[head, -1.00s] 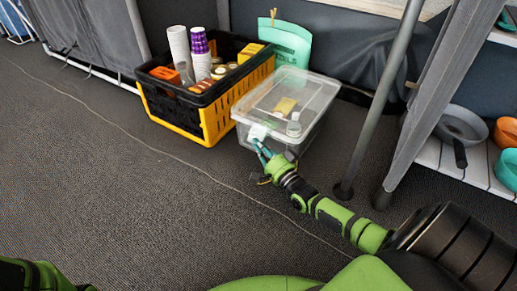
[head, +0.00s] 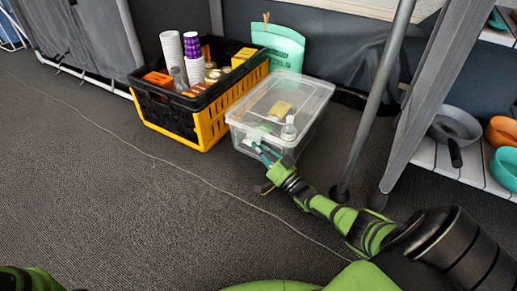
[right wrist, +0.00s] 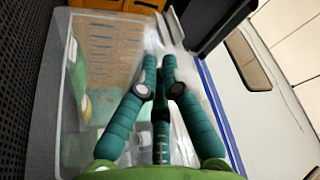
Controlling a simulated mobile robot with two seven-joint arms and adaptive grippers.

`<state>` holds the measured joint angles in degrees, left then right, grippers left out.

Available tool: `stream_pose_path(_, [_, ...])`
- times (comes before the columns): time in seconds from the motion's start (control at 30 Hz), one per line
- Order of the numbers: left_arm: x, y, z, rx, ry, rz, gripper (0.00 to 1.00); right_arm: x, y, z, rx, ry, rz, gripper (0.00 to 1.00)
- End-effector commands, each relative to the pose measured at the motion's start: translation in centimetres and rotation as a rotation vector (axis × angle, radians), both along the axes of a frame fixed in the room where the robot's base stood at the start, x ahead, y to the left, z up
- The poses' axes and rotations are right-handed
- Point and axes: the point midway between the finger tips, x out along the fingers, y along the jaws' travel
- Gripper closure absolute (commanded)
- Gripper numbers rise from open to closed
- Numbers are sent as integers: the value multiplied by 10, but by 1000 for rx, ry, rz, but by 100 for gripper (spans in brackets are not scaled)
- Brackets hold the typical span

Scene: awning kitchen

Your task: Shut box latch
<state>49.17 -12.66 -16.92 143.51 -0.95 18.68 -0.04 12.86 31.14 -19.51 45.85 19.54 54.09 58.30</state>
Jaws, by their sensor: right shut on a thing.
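The clear plastic box (head: 313,101) stands on the carpet with its translucent lid on top. It also shows in the right wrist view (right wrist: 60,130). The pale box latch (head: 254,137) is at its near left side, mostly behind my fingers, so its exact angle is hard to tell. My right gripper (head: 258,148) reaches in from the lower right and is shut at the latch. In the right wrist view my teal fingers (right wrist: 160,62) come close together at the tips, against the box. My left gripper is out of view.
A black and yellow crate (head: 212,125) with cups and jars stands close left of the box. A teal bag (head: 280,45) is behind. A grey pole (head: 375,105) and a shelf with pans (head: 455,125) are at right. The carpet at left is clear.

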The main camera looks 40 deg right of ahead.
Motion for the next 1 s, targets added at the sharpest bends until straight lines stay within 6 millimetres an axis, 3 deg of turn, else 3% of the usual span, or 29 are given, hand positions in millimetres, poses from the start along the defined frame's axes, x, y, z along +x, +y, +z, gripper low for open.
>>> stream_pose_path(0.37, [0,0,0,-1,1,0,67,0,1,0,-6,-3,2,100])
stream_pose_path(0.43, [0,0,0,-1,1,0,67,0,1,0,-5,-2,2,77])
stream_pose_path(0.47, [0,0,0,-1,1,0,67,0,1,0,-5,-2,2,74])
stream_pose_path(1.0, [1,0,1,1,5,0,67,-2,4,2,65,24,2,74])
